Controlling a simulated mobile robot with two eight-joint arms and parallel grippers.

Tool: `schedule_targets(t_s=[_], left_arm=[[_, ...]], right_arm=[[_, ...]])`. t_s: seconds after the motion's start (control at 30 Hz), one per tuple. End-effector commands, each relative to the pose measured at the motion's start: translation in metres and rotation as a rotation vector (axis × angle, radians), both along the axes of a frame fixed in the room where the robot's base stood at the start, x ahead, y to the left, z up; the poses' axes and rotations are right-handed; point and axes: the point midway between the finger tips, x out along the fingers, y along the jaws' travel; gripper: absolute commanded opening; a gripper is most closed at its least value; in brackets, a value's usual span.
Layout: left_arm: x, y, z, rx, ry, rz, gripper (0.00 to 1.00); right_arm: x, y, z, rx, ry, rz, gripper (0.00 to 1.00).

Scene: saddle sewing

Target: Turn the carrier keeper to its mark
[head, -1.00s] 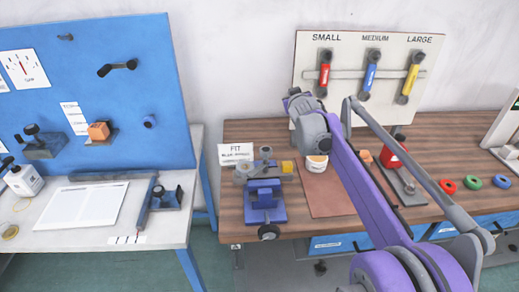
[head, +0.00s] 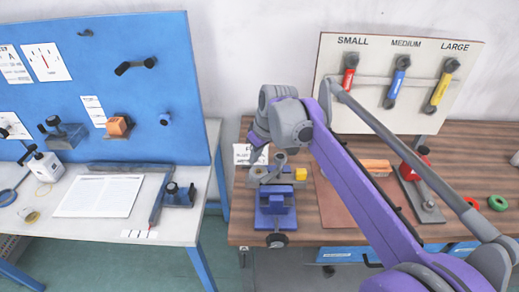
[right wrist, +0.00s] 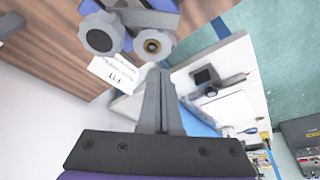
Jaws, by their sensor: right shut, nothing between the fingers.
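A blue fixture (head: 275,208) with grey parts on top stands at the left end of the wooden bench. In the right wrist view two lobed grey knobs show on it, one with a dark centre (right wrist: 100,32) and one with a brass-coloured centre (right wrist: 153,44). I cannot tell which part is the carrier keeper, and I see no clear mark. My right gripper (head: 254,158) is beside the top of the fixture; its fingers (right wrist: 159,72) are together and empty, close to the brass-centred knob. Contact cannot be told. My left gripper is out of view.
A white card (head: 243,154) stands behind the fixture, and a yellow block (head: 301,174) sits at its right. A brown mat (head: 345,205) and a red-topped tool (head: 418,185) lie farther right. A gap separates the wooden bench from the white table (head: 100,225).

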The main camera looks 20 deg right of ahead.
Motion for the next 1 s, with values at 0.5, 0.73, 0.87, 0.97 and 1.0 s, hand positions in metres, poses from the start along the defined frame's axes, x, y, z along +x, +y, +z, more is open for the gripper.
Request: schedule_targets(t_s=[0.5,0.73,0.87,0.97,1.0], left_arm=[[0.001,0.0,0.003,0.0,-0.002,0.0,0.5],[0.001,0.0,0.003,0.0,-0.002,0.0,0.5],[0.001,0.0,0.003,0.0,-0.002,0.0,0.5],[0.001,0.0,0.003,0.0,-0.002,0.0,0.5],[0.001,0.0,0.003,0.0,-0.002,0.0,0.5]], right_arm=[[-0.022,-0.013,-0.036,-0.001,-0.001,-0.002,0.0],[-0.024,-0.014,-0.036,-0.001,-0.002,-0.002,0.0],[-0.024,-0.014,-0.036,-0.001,-0.002,-0.002,0.0],[-0.024,-0.014,-0.036,-0.001,-0.002,0.003,0.0],[-0.024,-0.014,-0.036,-0.001,-0.002,0.008,0.0]])
